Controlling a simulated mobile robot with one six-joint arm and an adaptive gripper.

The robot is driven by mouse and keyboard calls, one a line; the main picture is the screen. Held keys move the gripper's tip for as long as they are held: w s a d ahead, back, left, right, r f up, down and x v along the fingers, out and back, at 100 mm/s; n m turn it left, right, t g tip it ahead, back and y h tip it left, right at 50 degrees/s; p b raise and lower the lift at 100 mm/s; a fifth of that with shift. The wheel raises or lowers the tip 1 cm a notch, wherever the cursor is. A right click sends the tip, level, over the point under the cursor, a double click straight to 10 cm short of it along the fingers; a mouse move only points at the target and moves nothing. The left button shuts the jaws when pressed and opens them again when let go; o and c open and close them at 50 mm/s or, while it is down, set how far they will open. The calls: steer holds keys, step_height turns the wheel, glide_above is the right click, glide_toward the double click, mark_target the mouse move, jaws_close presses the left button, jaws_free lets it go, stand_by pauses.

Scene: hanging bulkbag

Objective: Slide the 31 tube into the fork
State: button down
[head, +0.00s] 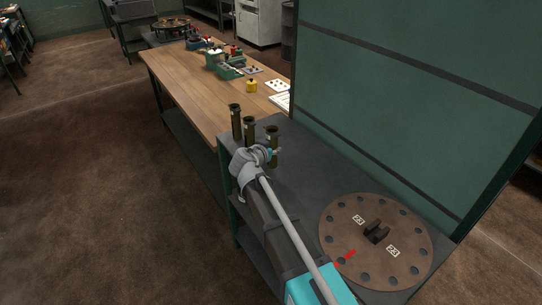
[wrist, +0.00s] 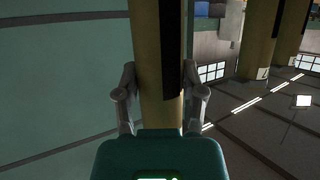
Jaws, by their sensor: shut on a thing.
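Three dark olive tubes stand on the grey bench top in the head view: a left tube (head: 236,118), a middle tube (head: 249,128) and a right tube (head: 271,134). My gripper (head: 268,153) is at the right tube. In the wrist view my gripper (wrist: 161,97) has a finger on each side of an olive tube (wrist: 155,60) with a dark stripe and is shut on it. Two other tubes show to its right. I cannot read 31 on the held tube. The dark fork (head: 377,232) stands in the middle of the round brown disc (head: 340,215).
A green partition (head: 420,70) stands along the bench's right side. A wooden table (head: 190,90) with a yellow item (head: 251,86) lies behind.

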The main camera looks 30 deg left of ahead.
steer(key=shift+w+a+f+b, duration=0.1)
steer(key=shift+w+f+b, duration=0.05)
steer(key=shift+f+b, duration=0.7)
steer(key=shift+w+a+f+b, duration=0.1)
steer(key=shift+w+f+b, duration=0.05)
steer(key=shift+f+b, duration=0.65)
steer(key=shift+f, duration=0.25)
steer(key=shift+c, duration=0.9)
jaws_free()
steer(key=shift+d, duration=0.1)
steer(key=p+v, duration=0.4)
steer(key=v, duration=0.9)
steer(key=shift+s+a+p, duration=0.25)
steer(key=shift+s+p, duration=0.1)
steer(key=shift+s, duration=0.15)
steer(key=shift+s, duration=0.15)
